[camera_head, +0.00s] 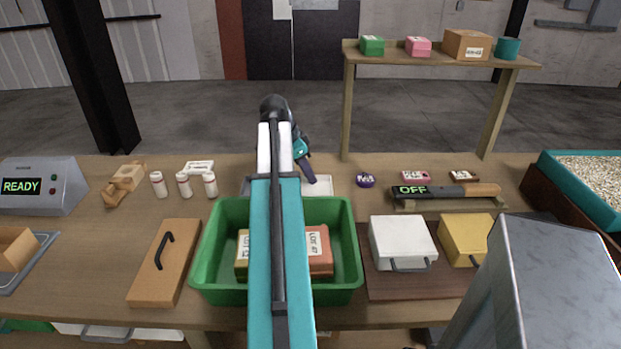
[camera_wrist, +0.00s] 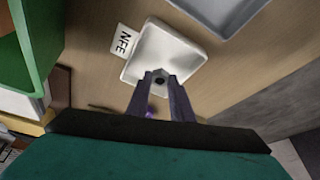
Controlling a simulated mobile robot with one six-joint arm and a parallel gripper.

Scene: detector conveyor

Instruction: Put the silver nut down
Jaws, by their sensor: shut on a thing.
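The silver nut (camera_wrist: 159,74) shows in the wrist view as a small grey piece with a dark hole. It sits between the fingertips of my gripper (camera_wrist: 160,82), which is shut on it. Behind the nut in that view is a shallow white tray (camera_wrist: 165,45) with a label reading "NFE" beside it. I cannot tell how high the nut is above the tray. In the head view my gripper (camera_head: 311,179) points down at a pale tray (camera_head: 323,185) behind the green bin; the nut is too small to make out there.
A second shallow tray (camera_wrist: 222,8) lies near the first. The green bin (camera_head: 342,208) holds boxes, partly hidden by my arm. A purple round item (camera_head: 365,180) and a black detector wand (camera_head: 440,192) reading "OFF" lie to the right. White bottles (camera_head: 184,185) stand left.

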